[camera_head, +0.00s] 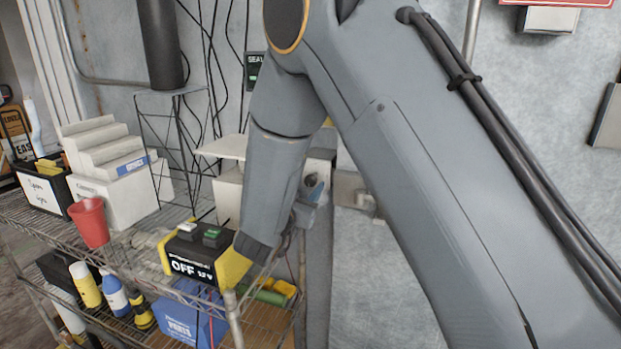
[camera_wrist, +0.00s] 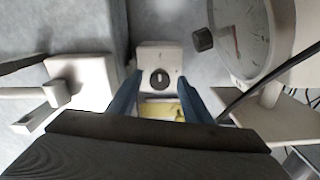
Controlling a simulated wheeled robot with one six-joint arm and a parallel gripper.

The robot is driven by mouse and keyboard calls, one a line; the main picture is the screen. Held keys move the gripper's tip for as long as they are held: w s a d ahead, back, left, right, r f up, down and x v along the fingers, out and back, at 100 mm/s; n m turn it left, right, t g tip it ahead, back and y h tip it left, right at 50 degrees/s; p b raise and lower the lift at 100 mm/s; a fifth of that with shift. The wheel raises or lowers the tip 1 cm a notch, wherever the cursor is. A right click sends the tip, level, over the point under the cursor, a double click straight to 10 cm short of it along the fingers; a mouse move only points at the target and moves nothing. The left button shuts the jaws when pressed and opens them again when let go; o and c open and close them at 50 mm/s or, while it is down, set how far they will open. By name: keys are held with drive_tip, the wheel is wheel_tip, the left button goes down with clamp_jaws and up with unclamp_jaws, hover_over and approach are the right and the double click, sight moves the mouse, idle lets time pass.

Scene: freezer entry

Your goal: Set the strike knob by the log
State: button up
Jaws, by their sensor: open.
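In the wrist view a pale box carries a round dark knob (camera_wrist: 159,79) with a light mark running up and down across its middle. This appears to be the strike knob. A yellow patch (camera_wrist: 160,109) shows just below it; I cannot read any writing on it, and no log can be made out for certain. My gripper (camera_wrist: 159,94) is open, its two blue fingers on either side of the knob's lower area, with nothing held. Contact with the knob cannot be told. In the head view my gripper (camera_head: 308,196) is partly hidden behind my arm.
A round gauge (camera_wrist: 240,38) with a dark side knob (camera_wrist: 203,40) stands close at right. A latch handle (camera_wrist: 56,94) sits at left. In the head view a wire shelf (camera_head: 130,246) holds a red cup (camera_head: 90,222) and a black-and-yellow OFF box (camera_head: 192,262).

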sight(309, 183)
drive_tip(key=shift+p+x, duration=0.45)
drive_tip(key=shift+x, duration=1.3)
drive_tip(key=c, duration=1.1)
drive_tip(key=shift+o, duration=0.2)
drive_tip(key=shift+m+b, duration=0.3)
